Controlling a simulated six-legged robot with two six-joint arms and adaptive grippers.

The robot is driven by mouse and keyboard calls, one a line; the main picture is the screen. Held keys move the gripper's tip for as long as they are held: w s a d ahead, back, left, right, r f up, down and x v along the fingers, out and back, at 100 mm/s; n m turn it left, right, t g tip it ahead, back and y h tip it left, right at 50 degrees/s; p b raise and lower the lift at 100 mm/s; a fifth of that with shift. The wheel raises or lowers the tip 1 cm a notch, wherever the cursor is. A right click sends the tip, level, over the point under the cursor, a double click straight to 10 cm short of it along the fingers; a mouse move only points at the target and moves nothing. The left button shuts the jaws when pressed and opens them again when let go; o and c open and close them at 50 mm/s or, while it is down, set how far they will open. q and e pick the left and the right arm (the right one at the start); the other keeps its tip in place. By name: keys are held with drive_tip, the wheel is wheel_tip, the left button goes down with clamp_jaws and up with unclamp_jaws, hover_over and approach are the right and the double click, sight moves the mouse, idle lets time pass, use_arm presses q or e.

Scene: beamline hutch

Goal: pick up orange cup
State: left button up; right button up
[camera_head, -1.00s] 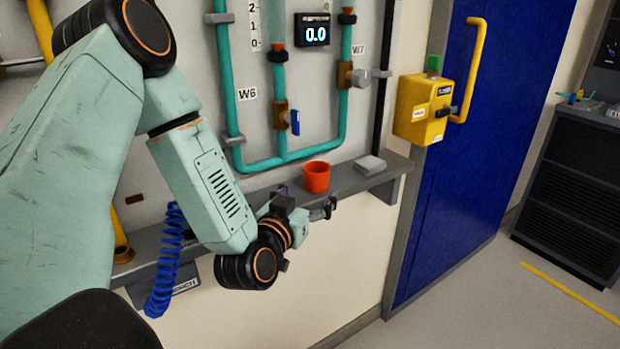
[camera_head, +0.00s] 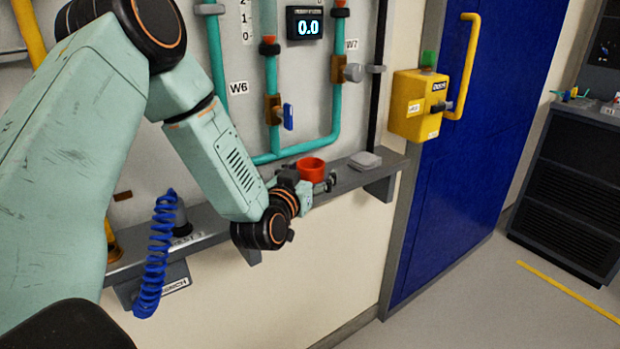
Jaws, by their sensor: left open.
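The orange cup (camera_head: 311,168) stands upright on the grey wall shelf (camera_head: 345,181), under the teal pipes. My left gripper (camera_head: 318,183) is open at the cup, with a dark finger showing on each side of it. The gripper partly hides the lower part of the cup, and I cannot tell whether the fingers touch it. My right gripper is not in view.
A small grey block (camera_head: 365,160) lies on the shelf right of the cup. Teal pipes (camera_head: 337,110) with a blue-handled valve (camera_head: 288,116) run behind. A yellow box (camera_head: 418,108) sits beside the blue door (camera_head: 480,150). A coiled blue hose (camera_head: 158,250) hangs at left.

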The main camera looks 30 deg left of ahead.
use_arm(q)
drive_tip(key=shift+d+r, duration=0.1)
drive_tip(key=shift+s, duration=0.1)
drive_tip(key=shift+c, duration=0.9)
drive_tip(key=c, duration=1)
drive_tip(key=shift+r, duration=0.1)
drive_tip(key=shift+c, duration=0.2)
